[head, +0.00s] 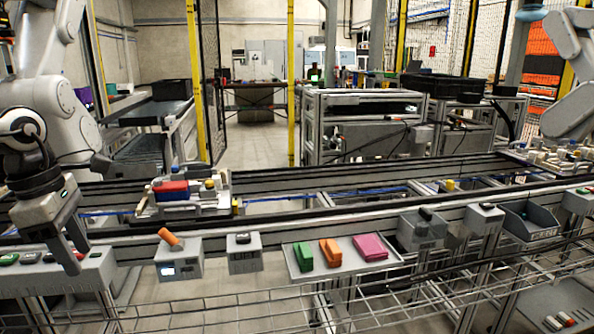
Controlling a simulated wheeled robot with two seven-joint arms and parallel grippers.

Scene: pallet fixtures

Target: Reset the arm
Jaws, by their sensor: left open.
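My left arm comes down the left edge, and its dark gripper (72,250) points downward. The jaws are open, with nothing between the fingers. They hang in front of a grey button panel (95,272) at the near left; I cannot tell whether they touch it. My right arm (575,75) shows only in part at the upper right edge, and its gripper is out of the picture. A pallet fixture (150,212) bearing a red block (171,186) and a blue block (172,195) sits on the conveyor, right of the left gripper.
A grey box with an orange handle (170,238) stands right of the left gripper. A tray (296,274) holds green, orange and pink blocks. Small control boxes (244,262) and a grey bin (528,222) line the front rail. Another loaded fixture (560,160) is at the right.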

